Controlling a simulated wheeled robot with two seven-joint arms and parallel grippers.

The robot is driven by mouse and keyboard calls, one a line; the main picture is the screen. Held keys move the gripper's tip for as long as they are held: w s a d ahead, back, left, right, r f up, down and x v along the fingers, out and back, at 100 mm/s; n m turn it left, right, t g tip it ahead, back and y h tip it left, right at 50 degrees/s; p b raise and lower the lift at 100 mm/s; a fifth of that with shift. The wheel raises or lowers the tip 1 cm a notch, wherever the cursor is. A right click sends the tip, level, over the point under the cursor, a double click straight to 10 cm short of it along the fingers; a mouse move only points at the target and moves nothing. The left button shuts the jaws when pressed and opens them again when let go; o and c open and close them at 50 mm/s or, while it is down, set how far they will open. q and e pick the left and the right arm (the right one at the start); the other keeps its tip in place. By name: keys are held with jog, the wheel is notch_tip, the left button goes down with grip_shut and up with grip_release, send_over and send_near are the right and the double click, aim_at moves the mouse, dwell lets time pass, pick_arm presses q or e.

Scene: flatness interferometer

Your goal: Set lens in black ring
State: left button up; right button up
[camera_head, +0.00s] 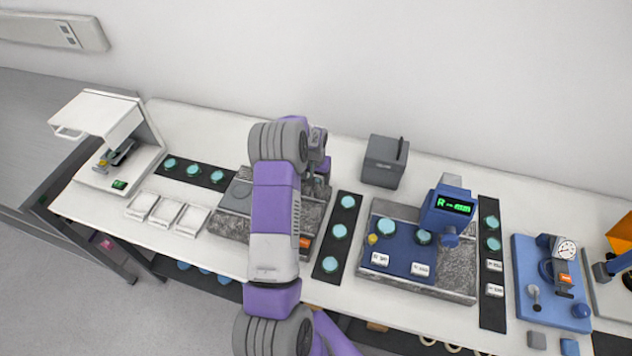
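Several teal round lenses sit on dark strips: on the back left strip (194,173), on the middle strip (344,214) and on the right strip (490,219). A grey stone block (235,225) with a darker plate stands at the middle left, partly hidden by my arm. I cannot make out a black ring. My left gripper (318,178) is over the right part of this block. Its fingers are mostly hidden by my arm, so I cannot tell whether it holds anything. My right gripper is not in view.
A white device (108,120) stands at the left, with white trays (164,210) near it. A dark grey box (385,161) stands at the back. A blue device with a green display (449,207) stands on another stone block. A dial gauge (566,249) is at the right.

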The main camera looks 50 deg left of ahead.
pick_arm(q)
jog(key=shift+f, duration=0.4)
jog(key=shift+c, duration=0.4)
jog(key=c, duration=1.1)
jog(key=shift+c, duration=0.2)
jog(key=shift+r, duration=0.15)
notch_tip(320, 180, up, 18)
jog(key=shift+p, duration=0.3)
